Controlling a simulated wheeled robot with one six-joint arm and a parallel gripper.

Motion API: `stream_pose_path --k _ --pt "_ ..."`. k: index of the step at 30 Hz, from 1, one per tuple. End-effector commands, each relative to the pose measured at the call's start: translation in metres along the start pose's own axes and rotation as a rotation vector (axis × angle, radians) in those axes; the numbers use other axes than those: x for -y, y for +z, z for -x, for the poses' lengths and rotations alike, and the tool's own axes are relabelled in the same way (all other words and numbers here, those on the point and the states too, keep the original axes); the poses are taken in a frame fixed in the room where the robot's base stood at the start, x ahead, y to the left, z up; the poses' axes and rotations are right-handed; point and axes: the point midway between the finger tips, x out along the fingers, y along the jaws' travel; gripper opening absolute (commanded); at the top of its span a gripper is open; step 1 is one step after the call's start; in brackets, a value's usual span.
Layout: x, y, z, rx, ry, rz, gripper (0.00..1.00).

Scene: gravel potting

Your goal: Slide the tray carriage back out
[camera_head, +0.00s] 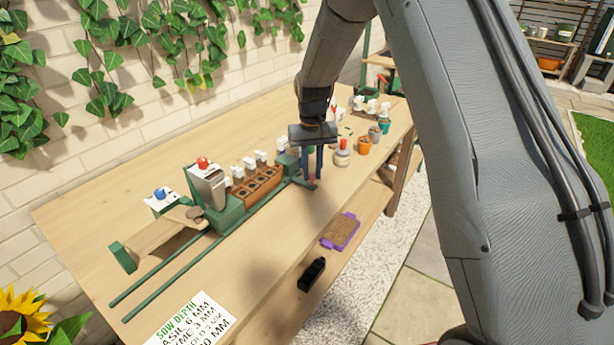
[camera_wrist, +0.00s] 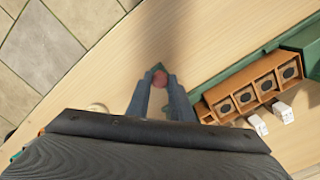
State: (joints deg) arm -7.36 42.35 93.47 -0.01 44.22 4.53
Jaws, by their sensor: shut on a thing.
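The brown tray (camera_head: 257,192), with a row of round dark cells, sits in the green tray carriage on the bench, right beside the grey hopper (camera_head: 208,186). It also shows in the wrist view (camera_wrist: 231,104), at right. Two green rails (camera_head: 165,285) run from there toward the lower left and are bare at that end. My gripper (camera_head: 312,182) is at the carriage's right end, fingers pointing down. In the wrist view my gripper (camera_wrist: 160,84) is shut on a small red knob (camera_wrist: 160,78) with green beside it. The fingers hide part of the knob.
White labels stand behind the tray. A red-topped bottle (camera_head: 342,155) and small pots, one orange (camera_head: 365,146), stand right of my gripper. Bench between rails and front is mostly clear.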

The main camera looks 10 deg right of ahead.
Motion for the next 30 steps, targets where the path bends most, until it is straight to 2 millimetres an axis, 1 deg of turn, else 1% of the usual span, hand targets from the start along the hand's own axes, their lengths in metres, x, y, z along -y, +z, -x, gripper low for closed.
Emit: stream_pose_path --k 11,12,15,22,25,28,30 --pt "-0.001 -0.002 0.001 -0.003 -0.001 -0.001 0.00" --pt "-0.001 -0.002 0.001 -0.003 -0.001 -0.001 0.25" --pt "-0.001 -0.002 0.001 -0.003 -0.001 -0.001 0.39" --pt "-0.001 -0.001 0.000 -0.002 0.000 -0.001 0.39" --pt "-0.001 -0.002 0.003 -0.003 0.000 -0.001 0.39" --pt "-0.001 -0.002 0.013 -0.003 0.000 -0.001 0.39" --pt "-0.001 -0.003 0.024 -0.006 -0.001 -0.001 0.39"
